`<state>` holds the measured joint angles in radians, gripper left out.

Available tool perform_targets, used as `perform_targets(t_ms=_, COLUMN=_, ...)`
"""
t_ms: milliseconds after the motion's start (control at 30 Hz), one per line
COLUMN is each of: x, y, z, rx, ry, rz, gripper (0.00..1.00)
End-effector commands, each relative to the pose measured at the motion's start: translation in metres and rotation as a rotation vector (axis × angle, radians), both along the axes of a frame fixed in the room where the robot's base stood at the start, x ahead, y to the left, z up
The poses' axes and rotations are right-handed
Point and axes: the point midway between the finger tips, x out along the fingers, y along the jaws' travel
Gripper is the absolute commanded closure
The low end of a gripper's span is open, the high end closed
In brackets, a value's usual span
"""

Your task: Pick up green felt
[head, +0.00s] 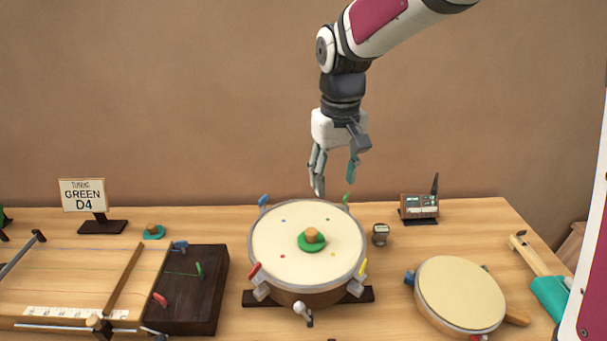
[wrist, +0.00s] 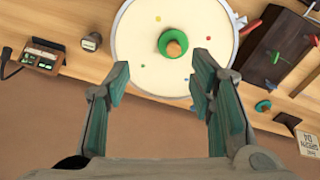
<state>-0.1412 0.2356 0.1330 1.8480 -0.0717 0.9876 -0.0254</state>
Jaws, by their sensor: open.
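The green felt (head: 312,240) is a round green disc with an orange-brown knob on top. It lies near the middle of the cream drum head (head: 285,258). In the wrist view the green felt (wrist: 164,43) shows beyond the fingertips, roughly between them in line. My gripper (head: 335,190) is open and empty, raised above and behind the drum. In the wrist view my gripper (wrist: 162,75) shows its two teal-padded fingers spread wide. Nothing is between the fingers, and the felt is apart from them.
A second drum (head: 460,295) stands at right. A stringed board (head: 75,280) with a dark block (head: 195,295) is at left. A "GREEN D4" sign (head: 84,196), a teal disc with a knob (head: 154,232), a small device (head: 419,207) and a small grey object (head: 380,234) stand around. Coloured pegs ring the drum.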

Motion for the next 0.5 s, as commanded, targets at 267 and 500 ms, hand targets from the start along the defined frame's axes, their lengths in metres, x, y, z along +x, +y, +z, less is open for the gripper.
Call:
perform_targets(t_ms=267, x=0.036, y=0.036, z=-0.049, rx=0.005, ry=0.071, rz=0.059, gripper=0.5)
perform_targets(t_ms=500, x=0.039, y=0.039, z=-0.077, rx=0.004, ry=0.084, rz=0.066, gripper=0.5)
